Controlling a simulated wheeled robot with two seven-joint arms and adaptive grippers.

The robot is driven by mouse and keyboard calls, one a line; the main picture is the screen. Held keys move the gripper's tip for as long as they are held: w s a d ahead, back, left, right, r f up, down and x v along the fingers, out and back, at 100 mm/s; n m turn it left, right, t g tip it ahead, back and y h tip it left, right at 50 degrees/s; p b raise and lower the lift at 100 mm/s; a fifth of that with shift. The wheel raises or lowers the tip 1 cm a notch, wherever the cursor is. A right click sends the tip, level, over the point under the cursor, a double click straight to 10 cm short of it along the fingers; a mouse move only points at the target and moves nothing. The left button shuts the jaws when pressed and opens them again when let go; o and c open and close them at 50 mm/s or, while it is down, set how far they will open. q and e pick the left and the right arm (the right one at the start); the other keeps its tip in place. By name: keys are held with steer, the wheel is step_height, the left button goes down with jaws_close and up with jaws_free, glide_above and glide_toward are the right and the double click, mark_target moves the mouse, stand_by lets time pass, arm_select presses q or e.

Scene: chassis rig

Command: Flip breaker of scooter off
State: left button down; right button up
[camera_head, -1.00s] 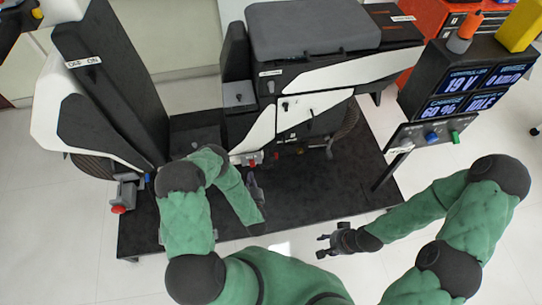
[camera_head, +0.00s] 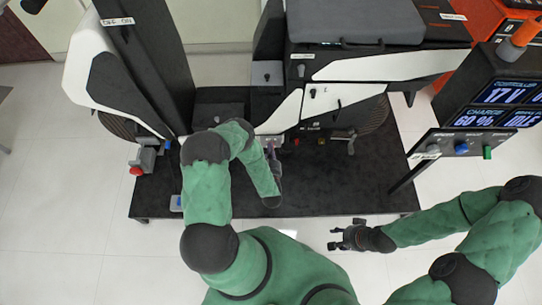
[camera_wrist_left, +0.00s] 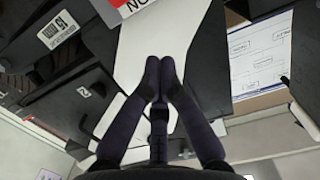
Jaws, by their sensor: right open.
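The scooter (camera_head: 365,66), black and white with a grey seat, stands on a black platform (camera_head: 330,180). Small red and yellow parts (camera_head: 321,141) sit low on its side; I cannot tell which part is the breaker. My left gripper (camera_head: 271,150) is beside the scooter's low middle, partly hidden by my forearm. In the left wrist view its fingertips (camera_wrist_left: 160,66) are together in front of a white panel (camera_wrist_left: 160,35), with no object clearly between them. A red and white label (camera_wrist_left: 133,6) shows above. My right gripper (camera_head: 336,237) is open and empty, in front of the platform.
A display post (camera_head: 509,93) with blue and green knobs stands at the right. A grey box with a red button (camera_head: 136,171) is at the platform's left. An "OFF ON" label (camera_head: 117,21) is on the tall black front part. The platform's right front is clear.

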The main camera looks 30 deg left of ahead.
mark_target(271, 138)
arm_select(q)
steer(key=b+x, duration=0.1)
steer(key=x, duration=0.4)
steer(key=shift+a+f+b, duration=0.1)
steer(key=shift+f+b, duration=0.05)
steer(key=shift+b, duration=0.15)
steer(key=shift+s+d+f+b, duration=0.2)
steer(key=shift+f+b, duration=0.15)
steer(key=shift+f, duration=0.2)
steer(key=shift+s+d+f+b, duration=0.1)
steer(key=shift+s+f+b, duration=0.15)
steer(key=shift+f, duration=0.3)
steer(key=shift+s+d+f+b, duration=0.1)
steer(key=shift+s+f+b, duration=0.2)
steer(key=shift+f, duration=0.3)
